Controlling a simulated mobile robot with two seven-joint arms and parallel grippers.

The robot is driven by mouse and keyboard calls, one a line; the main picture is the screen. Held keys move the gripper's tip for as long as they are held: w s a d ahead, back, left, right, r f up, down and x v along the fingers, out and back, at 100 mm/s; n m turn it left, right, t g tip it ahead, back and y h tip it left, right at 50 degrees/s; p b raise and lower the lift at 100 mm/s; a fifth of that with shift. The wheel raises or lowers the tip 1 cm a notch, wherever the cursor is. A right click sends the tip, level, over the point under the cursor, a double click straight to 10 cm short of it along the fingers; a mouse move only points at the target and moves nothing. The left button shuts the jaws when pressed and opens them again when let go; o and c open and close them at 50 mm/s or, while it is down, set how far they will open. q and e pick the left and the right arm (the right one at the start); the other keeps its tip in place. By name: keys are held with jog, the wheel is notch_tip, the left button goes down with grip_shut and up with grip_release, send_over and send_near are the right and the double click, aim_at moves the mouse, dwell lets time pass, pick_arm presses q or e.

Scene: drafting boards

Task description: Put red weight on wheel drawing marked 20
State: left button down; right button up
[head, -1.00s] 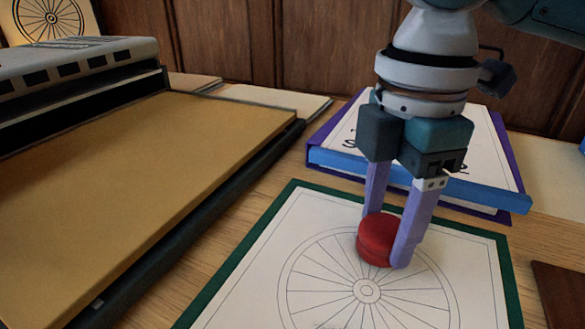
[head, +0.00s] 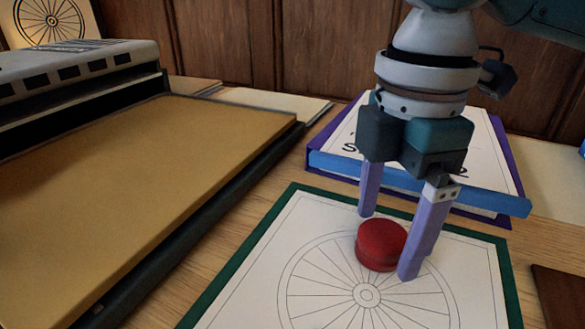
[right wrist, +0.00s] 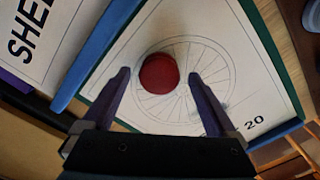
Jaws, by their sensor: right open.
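The red weight (head: 381,245) is a short round disc. It sits on the wheel drawing (head: 318,277), a white sheet with a thin spoked wheel and a green border. In the right wrist view the red weight (right wrist: 159,73) lies inside the wheel's rim, off its hub, and the drawing (right wrist: 212,30) bears the number 20. My right gripper (head: 388,246) is open, pointing down, with one finger on each side of the weight and a gap showing. My left gripper is not in view.
A purple-edged board (head: 503,160) with a lettered sheet and a blue bar (head: 480,196) stands behind the drawing. A large tan board (head: 130,170) with a dark edge fills the left. A dark brown item (head: 560,295) lies at the right.

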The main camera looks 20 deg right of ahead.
aim_at(384, 233)
notch_tip(384, 233, up, 12)
jog(key=p, duration=0.4)
jog(key=shift+f, duration=0.1)
